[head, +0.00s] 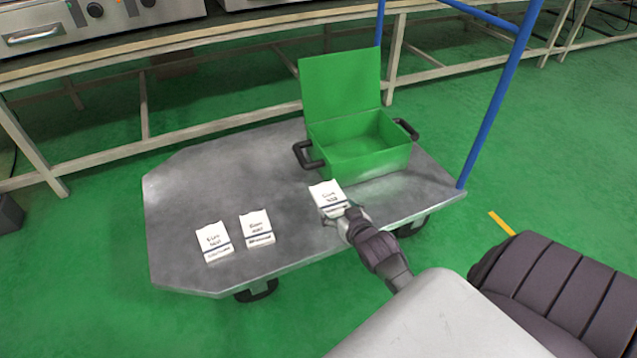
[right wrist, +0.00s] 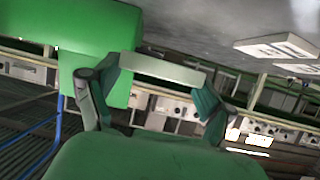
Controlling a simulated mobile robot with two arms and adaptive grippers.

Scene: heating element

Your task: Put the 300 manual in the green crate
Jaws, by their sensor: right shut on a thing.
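A white manual (head: 326,194) with small dark print is in my right gripper (head: 343,213); I cannot read the print well enough to tell if it is the 300 one. The right wrist view shows its pale edge (right wrist: 160,69) between the two fingers. It is in front of the green crate (head: 395,165), apart from the crate's inside. The crate stands on the cart with its lid (head: 340,84) raised at the back, and its visible inside looks empty. My left gripper is not in view.
Two similar white manuals (head: 214,241) (head: 257,227) lie on the grey cart top (head: 190,185) to the left. The crate has black side handles (head: 308,156). A blue cart post (head: 497,95) rises at the right.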

